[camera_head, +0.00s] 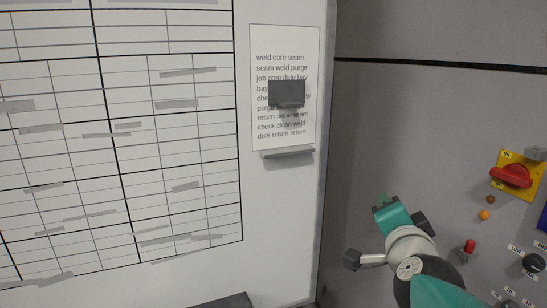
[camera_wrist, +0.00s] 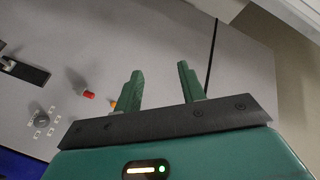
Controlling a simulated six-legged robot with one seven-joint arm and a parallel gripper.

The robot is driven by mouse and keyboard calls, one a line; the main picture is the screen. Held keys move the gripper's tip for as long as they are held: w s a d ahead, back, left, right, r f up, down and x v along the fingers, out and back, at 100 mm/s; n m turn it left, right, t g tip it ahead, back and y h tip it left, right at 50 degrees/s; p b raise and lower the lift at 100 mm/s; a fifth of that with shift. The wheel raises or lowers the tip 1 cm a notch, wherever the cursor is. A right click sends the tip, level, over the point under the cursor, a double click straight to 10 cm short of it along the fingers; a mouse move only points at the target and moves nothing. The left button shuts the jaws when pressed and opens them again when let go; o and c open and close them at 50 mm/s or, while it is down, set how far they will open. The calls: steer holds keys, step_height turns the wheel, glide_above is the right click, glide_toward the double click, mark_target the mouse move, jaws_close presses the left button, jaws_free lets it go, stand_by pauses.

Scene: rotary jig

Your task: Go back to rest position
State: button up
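My gripper (camera_wrist: 160,85) shows in the wrist view with its two green fingers apart and nothing between them. Behind the fingers is the grey panel face (camera_wrist: 150,35); I cannot tell the exact distance. In the head view my teal and white arm (camera_head: 410,245) reaches up from the lower right in front of the grey cabinet. Which part there is the gripper's tip is not clear.
On the cabinet at right are a red rotary switch (camera_head: 513,175) on a yellow plate, a red button (camera_head: 469,246), an orange light (camera_head: 484,214) and a black knob (camera_head: 535,262). A whiteboard chart (camera_head: 120,130) and a posted sheet (camera_head: 285,45) are at left.

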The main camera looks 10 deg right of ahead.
steer(key=s+a+f+n+g+y, duration=0.4)
steer(key=a+f+n+g+y, duration=0.3)
steer(key=a+f+n, duration=0.75)
steer(key=s+a+f+n+g, duration=0.1)
steer(key=s+a+g, duration=0.1)
steer(key=s, duration=0.3)
steer(key=shift+s+a+f, duration=0.25)
steer(key=shift+s+f, duration=0.1)
steer(key=shift+n, duration=0.25)
